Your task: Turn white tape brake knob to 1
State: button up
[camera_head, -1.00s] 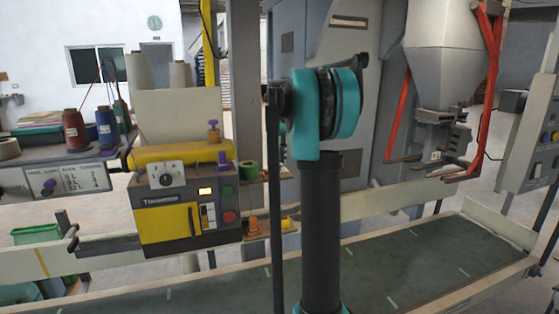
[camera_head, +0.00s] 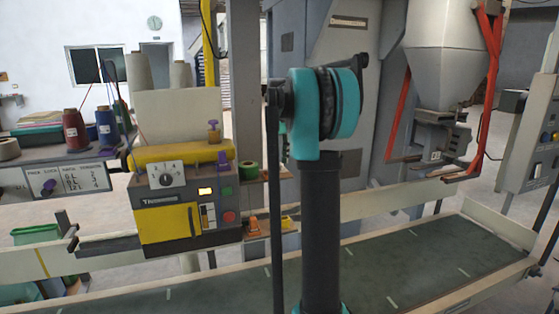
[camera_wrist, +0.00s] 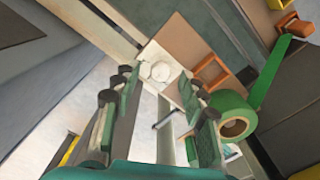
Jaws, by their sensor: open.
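A round white knob (camera_wrist: 160,71) sits on a pale plate in the wrist view, beyond my fingertips. It is probably the tape brake knob, but its marks and pointer are too small to read. In the head view I cannot make out the white knob or my gripper; my arm covers the middle of the picture.
A green tape roll (camera_wrist: 234,117) is close to my right finger; it also shows in the head view (camera_head: 249,171). Orange brackets (camera_wrist: 209,72) are nearby. A yellow-fronted control box (camera_head: 168,224) with a dial (camera_head: 167,180) stands left, above a conveyor belt (camera_head: 420,262).

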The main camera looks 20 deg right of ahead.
aim_at(280, 164)
notch_tip(280, 164, up, 12)
dwell(0.4)
jog(key=shift+f, duration=0.15)
